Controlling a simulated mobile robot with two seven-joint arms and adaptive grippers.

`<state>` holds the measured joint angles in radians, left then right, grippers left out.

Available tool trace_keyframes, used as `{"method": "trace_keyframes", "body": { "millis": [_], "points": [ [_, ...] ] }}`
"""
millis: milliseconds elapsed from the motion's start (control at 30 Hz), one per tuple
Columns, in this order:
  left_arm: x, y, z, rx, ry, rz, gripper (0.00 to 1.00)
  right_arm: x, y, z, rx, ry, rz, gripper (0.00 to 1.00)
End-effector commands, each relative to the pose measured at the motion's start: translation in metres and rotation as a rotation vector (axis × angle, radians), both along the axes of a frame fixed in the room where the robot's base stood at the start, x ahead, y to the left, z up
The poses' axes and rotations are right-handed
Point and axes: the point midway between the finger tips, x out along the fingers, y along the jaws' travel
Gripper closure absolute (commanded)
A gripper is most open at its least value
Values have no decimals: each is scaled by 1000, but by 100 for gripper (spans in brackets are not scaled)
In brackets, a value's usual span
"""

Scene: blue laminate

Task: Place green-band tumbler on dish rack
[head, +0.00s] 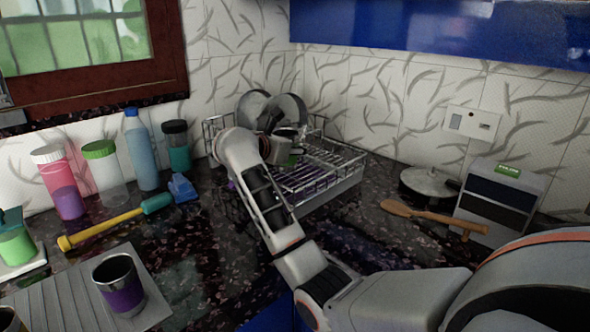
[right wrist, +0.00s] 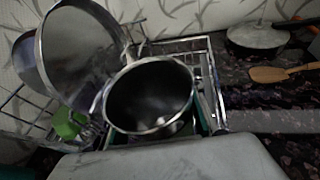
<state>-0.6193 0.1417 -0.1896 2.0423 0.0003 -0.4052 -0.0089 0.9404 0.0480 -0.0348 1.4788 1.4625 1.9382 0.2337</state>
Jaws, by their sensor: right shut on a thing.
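My right arm reaches in over the wire dish rack (head: 330,178) at the back of the counter. The right gripper (head: 284,150) is partly hidden by its own wrist in the head view. In the right wrist view it is shut on a steel tumbler (right wrist: 150,97), whose round dark mouth faces the camera. A strip of green-teal shows low on its side. The tumbler is at the rack (right wrist: 207,75), among its wires; whether its base touches the rack is hidden. My left gripper is not in view.
Pans (head: 290,112) stand at the rack's back, close to the tumbler. A green item (right wrist: 70,122) sits in the rack's left. A purple-band tumbler (head: 122,298) stands on the ribbed mat (head: 70,303).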

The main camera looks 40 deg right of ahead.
Motion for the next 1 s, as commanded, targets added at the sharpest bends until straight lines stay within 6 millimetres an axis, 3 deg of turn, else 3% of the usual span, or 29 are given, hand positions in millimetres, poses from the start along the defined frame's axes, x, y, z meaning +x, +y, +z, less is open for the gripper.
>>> {"method": "trace_keyframes", "body": {
  "millis": [67,333,567,967,1000],
  "points": [
    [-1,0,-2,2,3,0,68,0,-1,-13,-3,3,-1,100],
    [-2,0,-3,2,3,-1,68,0,0,-30,-1,1,-1,100],
    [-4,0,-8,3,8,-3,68,-1,-1,-62,-2,3,-1,100],
    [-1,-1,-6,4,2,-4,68,0,0,-67,0,0,0,100],
    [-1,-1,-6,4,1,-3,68,0,0,-67,0,0,0,72]
  ]
}}
